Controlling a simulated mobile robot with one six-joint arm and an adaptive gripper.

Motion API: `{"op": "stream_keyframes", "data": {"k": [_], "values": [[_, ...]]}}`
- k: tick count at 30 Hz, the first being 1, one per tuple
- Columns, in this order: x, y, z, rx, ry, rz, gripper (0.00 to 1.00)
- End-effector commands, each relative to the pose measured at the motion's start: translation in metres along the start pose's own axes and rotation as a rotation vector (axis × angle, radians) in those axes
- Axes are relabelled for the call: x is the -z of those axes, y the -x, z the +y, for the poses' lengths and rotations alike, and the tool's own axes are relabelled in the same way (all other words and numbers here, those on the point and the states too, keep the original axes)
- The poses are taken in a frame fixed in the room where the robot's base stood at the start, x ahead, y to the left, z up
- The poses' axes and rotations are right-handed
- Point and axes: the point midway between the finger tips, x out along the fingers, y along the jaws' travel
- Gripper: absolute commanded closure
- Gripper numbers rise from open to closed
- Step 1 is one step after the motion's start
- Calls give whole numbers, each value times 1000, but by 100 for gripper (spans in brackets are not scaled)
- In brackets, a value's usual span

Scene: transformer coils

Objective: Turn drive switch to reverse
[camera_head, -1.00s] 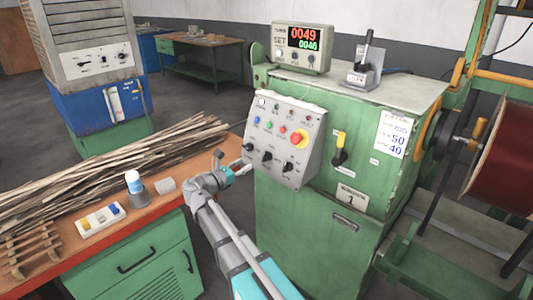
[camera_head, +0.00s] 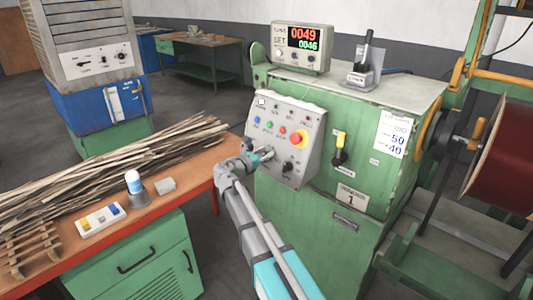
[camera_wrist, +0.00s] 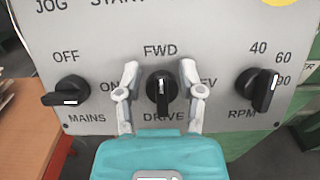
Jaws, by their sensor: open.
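The drive switch (camera_wrist: 162,92) is a black rotary knob in the middle of the wrist view, between the labels FWD above and DRIVE below. My gripper (camera_wrist: 161,78) is open, with one finger on each side of the knob. I cannot tell whether either finger touches it. In the head view my gripper (camera_head: 266,153) is at the lower left of the grey control panel (camera_head: 310,166) and covers the drive switch there.
The mains knob (camera_wrist: 66,91) is close on the left and the RPM knob (camera_wrist: 257,88) close on the right. A red emergency button (camera_head: 298,138) sits higher on the panel. The orange workbench (camera_head: 150,222) with wooden strips is left of the green machine.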

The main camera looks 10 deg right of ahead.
Motion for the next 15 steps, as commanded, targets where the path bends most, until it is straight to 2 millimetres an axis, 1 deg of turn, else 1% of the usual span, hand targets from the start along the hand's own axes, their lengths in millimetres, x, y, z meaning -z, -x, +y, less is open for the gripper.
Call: {"op": "stream_keyframes", "data": {"k": [8, 11, 15], "values": [[0, -1, 0, 0, 0, 0, 50], [0, 0, 0, 0, 0, 0, 67], [0, 0, 0, -1, 0, 0, 93]]}}
